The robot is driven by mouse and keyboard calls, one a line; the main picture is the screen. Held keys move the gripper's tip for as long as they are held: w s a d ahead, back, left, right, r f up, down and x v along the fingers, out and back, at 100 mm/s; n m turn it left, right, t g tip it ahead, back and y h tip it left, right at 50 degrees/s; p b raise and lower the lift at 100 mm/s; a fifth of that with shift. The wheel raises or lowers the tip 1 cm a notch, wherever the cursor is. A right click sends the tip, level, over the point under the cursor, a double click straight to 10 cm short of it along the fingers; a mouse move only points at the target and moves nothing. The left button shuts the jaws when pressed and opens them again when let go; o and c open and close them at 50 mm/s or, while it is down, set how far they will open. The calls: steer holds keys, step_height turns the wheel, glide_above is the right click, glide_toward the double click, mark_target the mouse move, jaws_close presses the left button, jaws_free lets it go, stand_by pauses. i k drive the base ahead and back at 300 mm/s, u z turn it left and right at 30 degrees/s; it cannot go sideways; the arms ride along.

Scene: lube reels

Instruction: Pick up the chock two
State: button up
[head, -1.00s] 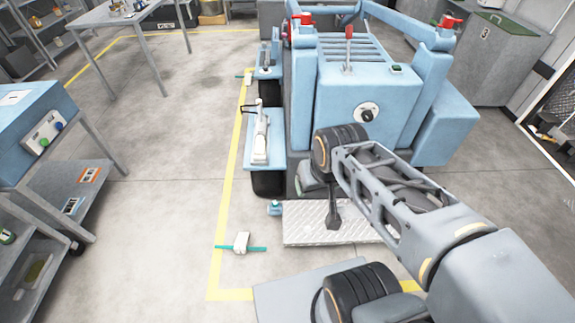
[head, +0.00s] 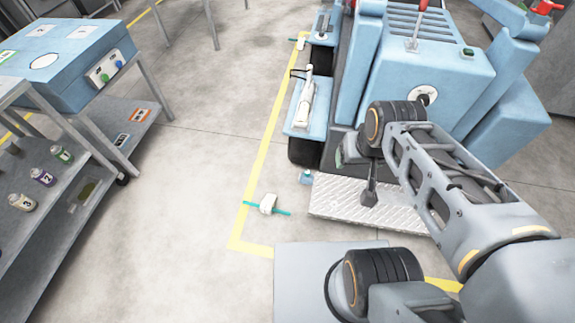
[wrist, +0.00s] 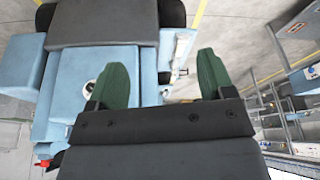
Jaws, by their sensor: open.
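Two pale chocks with teal strips lie on the floor in the head view. The far chock (head: 300,42) lies by the far end of the blue machine. I cannot read a number on either, so which one is chock two is unclear. My gripper (wrist: 160,75) shows two dark green fingers spread apart and empty in the wrist view. In the head view my arm reaches in front of the machine, to the right of the near chock and apart from it.
The blue machine (head: 437,85) fills the upper right, with a metal tread plate (head: 340,200) at its front. A small blue object (head: 306,177) sits by the plate's corner. Shelves with bottles (head: 42,176) and a blue box (head: 70,60) stand left. The floor between is clear.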

mark_target(267, 207)
steer(key=u, duration=2)
steer(key=i, duration=3.05)
steer(key=z, duration=3.35)
